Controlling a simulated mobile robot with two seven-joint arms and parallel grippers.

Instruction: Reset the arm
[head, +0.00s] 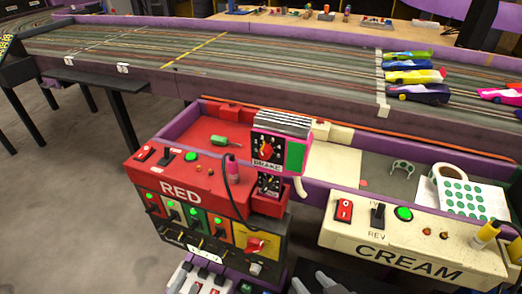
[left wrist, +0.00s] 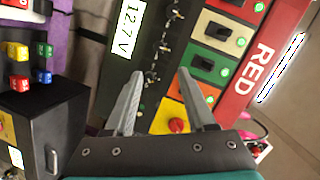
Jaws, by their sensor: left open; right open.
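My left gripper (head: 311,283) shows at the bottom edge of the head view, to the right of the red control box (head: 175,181). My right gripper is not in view.
The purple-edged slot track (head: 290,62) with several cars runs behind. A tape roll (head: 449,172) lies in the tray. A black cabinet (left wrist: 50,122) shows in the left wrist view.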

